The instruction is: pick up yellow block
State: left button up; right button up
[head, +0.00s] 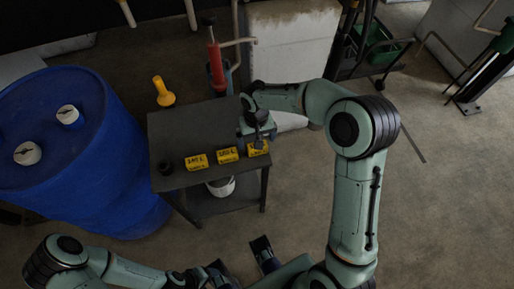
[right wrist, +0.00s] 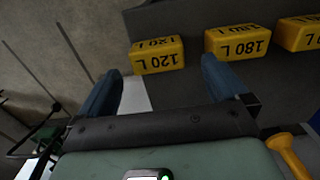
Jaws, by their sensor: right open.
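Three yellow blocks lie in a row on a dark table (head: 163,126): the left one (head: 196,162), the middle one (head: 228,154) and the right one (head: 257,149). My right gripper (head: 258,141) is open over the right block and partly hides it. In the right wrist view the block marked 120 L (right wrist: 157,57) shows beyond the gap between my open fingers (right wrist: 160,88). I see no grip on it. Beside it are the block marked 180 L (right wrist: 237,43) and a third block (right wrist: 302,33). My left gripper (head: 240,262) is low at the bottom edge, partly cut off, away from the blocks.
A blue drum (head: 60,135) stands left of the table. A white bucket (head: 221,186) sits below. The floor at right is mostly clear.

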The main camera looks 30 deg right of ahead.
jog(key=f, duration=0.5)
jog(key=shift+d+f, duration=0.2)
jog(key=shift+f, duration=0.15)
jog(key=shift+s, duration=0.1)
jog(key=shift+c, duration=0.3)
jog(key=c, duration=0.9)
